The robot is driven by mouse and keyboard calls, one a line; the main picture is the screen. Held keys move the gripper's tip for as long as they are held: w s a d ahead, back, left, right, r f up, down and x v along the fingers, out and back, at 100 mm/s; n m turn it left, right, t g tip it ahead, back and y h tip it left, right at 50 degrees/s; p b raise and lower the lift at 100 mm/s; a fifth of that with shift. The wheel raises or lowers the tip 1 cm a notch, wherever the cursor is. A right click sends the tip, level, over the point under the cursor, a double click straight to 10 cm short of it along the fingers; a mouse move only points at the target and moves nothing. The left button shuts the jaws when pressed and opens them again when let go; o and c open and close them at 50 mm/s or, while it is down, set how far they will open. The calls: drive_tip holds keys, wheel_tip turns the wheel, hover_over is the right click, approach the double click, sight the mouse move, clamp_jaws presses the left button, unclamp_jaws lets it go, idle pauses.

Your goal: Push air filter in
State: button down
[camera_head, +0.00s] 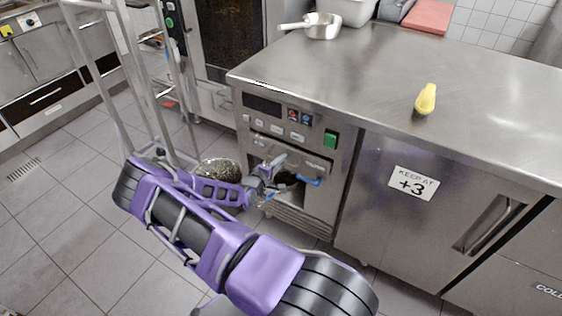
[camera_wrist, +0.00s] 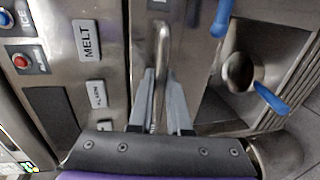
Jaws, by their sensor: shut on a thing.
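My gripper (camera_head: 268,172) is at the front of a steel machine (camera_head: 290,145) under the counter. In the wrist view, my gripper's two grey fingers (camera_wrist: 161,85) are closed on either side of a thin metal handle (camera_wrist: 163,42). The handle stands out from the steel front, beside the panel with the MELT label (camera_wrist: 89,40). I cannot tell whether this handle belongs to the air filter, and no separate filter is clear. Beside it is an open recess (camera_wrist: 285,55) with a round metal outlet (camera_wrist: 238,70) and blue-tipped levers (camera_wrist: 271,98). My arm hides part of the machine's lower front.
The steel counter (camera_head: 360,60) holds a yellow bottle-like thing (camera_head: 426,99) and a metal pan (camera_head: 322,26). A steel cabinet (camera_head: 385,225) with a +3 sign adjoins the machine. A metal rack frame (camera_head: 125,75) stands at left. Tiled floor (camera_head: 70,225) is clear in front.

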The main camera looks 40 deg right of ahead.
idle(0.9)
drive_tip(key=shift+w+d+r+p, duration=0.1)
drive_tip(key=shift+w+d+p, duration=0.15)
drive_tip(key=shift+d, duration=0.35)
drive_tip(key=shift+w+d+p, duration=0.15)
drive_tip(key=shift+w+d, duration=0.1)
drive_tip(key=shift+d, duration=0.35)
drive_tip(key=c, duration=0.9)
unclamp_jaws()
drive_tip(key=shift+o, duration=0.2)
drive_tip(key=p+v, duration=0.2)
drive_tip(key=v, duration=1.5)
drive_tip(key=shift+a, duration=0.2)
drive_tip(key=shift+s, duration=0.15)
